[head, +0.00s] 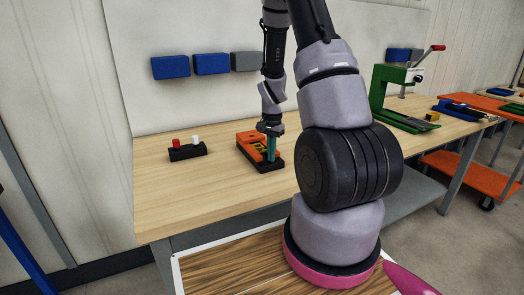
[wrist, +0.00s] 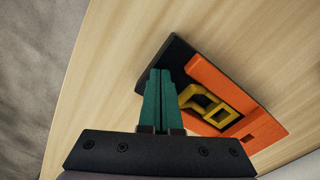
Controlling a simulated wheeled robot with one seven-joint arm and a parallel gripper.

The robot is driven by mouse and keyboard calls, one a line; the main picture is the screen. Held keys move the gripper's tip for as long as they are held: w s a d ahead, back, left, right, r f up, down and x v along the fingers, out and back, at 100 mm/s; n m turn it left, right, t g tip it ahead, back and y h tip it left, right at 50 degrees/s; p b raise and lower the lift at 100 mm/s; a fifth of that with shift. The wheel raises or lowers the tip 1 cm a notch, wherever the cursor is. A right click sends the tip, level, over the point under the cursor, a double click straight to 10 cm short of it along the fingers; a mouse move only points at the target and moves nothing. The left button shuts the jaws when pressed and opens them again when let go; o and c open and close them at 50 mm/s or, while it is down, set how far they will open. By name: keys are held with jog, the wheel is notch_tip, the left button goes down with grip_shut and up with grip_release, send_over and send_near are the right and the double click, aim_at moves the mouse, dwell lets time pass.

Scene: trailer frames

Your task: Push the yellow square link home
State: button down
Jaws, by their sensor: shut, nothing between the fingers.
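The yellow square link (wrist: 228,116) shows in the wrist view as a yellow frame with an opening. It lies at the cut-out of an orange block (wrist: 262,132) on a black base (wrist: 176,52). I cannot tell how deep it sits. In the head view the orange block (head: 246,138) stands on the bench, and the link is mostly hidden by my gripper. My gripper (wrist: 160,74) has teal fingers, shut together and empty. Its tips are over the black base, just left of the link in the wrist view. Contact cannot be told.
A black box (head: 187,153) with a red and a white knob stands left on the wooden bench (head: 165,205). Blue bins (head: 170,67) hang on the wall panel behind. A green press (head: 383,95) stands at the right. The bench is clear around the orange block.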

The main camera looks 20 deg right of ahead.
aim_at(263, 146)
jog(key=shift+w, duration=0.1)
dwell(0.3)
jog(key=shift+w+a, duration=0.1)
jog(key=shift+w, duration=2.7)
jog(key=shift+w, duration=0.1)
jog(key=shift+w, duration=0.5)
jog(key=shift+w, duration=0.1)
jog(key=shift+s+r, duration=0.5)
jog(key=shift+r, duration=0.5)
jog(key=shift+s+r, duration=0.55)
jog(key=shift+r, duration=0.45)
jog(key=shift+s+r, duration=0.5)
jog(key=shift+r, duration=0.5)
